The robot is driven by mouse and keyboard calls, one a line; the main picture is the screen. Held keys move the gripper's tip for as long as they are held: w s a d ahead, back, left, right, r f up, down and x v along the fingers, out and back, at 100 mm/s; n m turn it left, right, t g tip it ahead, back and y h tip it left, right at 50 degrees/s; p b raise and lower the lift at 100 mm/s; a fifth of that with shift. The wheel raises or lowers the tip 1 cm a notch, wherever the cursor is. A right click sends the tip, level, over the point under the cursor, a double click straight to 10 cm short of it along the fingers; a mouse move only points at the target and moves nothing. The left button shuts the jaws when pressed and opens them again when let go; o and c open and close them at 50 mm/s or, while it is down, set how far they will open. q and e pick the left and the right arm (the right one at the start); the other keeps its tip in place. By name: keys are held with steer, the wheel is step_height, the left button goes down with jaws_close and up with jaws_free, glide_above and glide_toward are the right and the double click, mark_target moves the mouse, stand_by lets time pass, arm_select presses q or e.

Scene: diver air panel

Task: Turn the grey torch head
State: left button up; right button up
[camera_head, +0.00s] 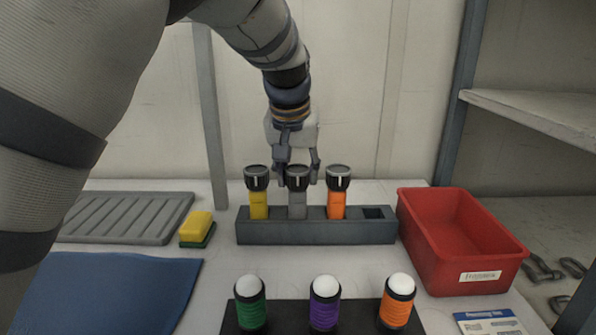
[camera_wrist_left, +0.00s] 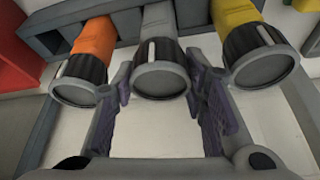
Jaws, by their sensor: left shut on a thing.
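The grey torch stands upright in the dark rack (camera_head: 315,232), between the yellow torch (camera_head: 258,205) and the orange torch (camera_head: 337,205). Its dark ribbed head (camera_head: 298,183) carries a white mark, which faces front in the head view. My left gripper (camera_head: 298,170) comes down from above and is shut on the grey torch's head. In the left wrist view, its fingers lie on both sides of that head (camera_wrist_left: 161,82), between the orange torch (camera_wrist_left: 92,40) and the yellow torch (camera_wrist_left: 235,15). My right gripper is not in view.
The rack's right-hand slot (camera_head: 373,212) is empty. A red bin (camera_head: 430,240) stands to the right. A yellow-green sponge (camera_head: 197,228), grey ribbed tray (camera_head: 130,215) and blue mat (camera_head: 120,290) lie left. Green, purple and orange white-topped cylinders stand on a dark base (camera_head: 287,315) in front.

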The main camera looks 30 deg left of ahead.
arm_select(q)
steer(key=shift+n, duration=0.5)
steer(key=o, duration=1.2)
steer(key=v, duration=1.2)
steer(key=shift+d, duration=0.15)
